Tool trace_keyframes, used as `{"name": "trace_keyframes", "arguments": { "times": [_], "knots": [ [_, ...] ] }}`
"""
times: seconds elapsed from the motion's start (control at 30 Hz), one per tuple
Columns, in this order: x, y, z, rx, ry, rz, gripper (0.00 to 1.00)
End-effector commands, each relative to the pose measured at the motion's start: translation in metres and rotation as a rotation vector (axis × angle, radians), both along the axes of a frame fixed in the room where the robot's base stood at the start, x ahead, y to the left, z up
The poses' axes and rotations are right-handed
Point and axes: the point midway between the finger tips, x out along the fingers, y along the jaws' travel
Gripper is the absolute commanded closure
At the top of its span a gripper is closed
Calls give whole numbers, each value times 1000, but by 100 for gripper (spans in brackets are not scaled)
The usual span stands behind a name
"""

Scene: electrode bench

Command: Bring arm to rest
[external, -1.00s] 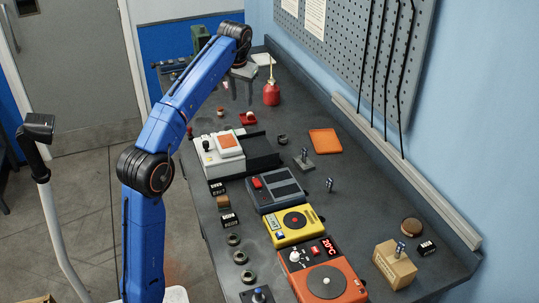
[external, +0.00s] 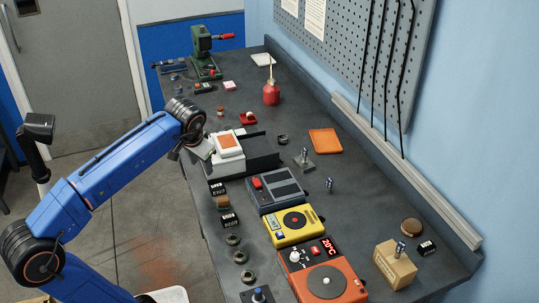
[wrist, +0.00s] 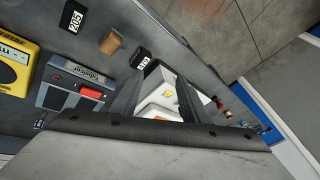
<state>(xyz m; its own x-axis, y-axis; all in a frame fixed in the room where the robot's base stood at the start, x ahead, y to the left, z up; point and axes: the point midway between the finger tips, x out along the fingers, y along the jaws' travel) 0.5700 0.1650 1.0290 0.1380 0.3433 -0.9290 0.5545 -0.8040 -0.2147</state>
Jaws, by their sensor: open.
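Beyond the fingers shows the white device with an orange top, partly hidden (wrist: 160,108). In the external view my wrist hangs at the bench's left edge beside this white device (external: 227,143), and the fingertips cannot be made out clearly. Whether the gripper touches the device cannot be told.
The dark bench (external: 345,190) carries a grey device (external: 279,188), a yellow device (external: 292,226) and an orange hotplate (external: 340,290). A red oil can (external: 271,94) and a green press (external: 202,50) stand farther back. Open floor (external: 140,210) lies left of the bench.

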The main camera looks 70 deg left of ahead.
Motion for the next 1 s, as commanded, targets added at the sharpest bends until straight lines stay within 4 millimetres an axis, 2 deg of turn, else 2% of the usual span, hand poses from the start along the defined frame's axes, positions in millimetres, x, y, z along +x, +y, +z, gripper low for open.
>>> {"name": "trace_keyframes", "arguments": {
  "times": [0.03,0.3,0.5,0.6,0.7,1.0],
  "knots": [
    [-13,-10,-10,9,-2,-11,58],
    [-72,-49,-73,51,-6,-65,58],
    [-103,-76,-125,67,-17,-126,58],
    [-109,-97,-158,55,-34,-194,58],
    [-105,-118,-183,27,-55,-267,58],
    [-84,-190,-239,-97,-123,-491,58]
  ]
}}
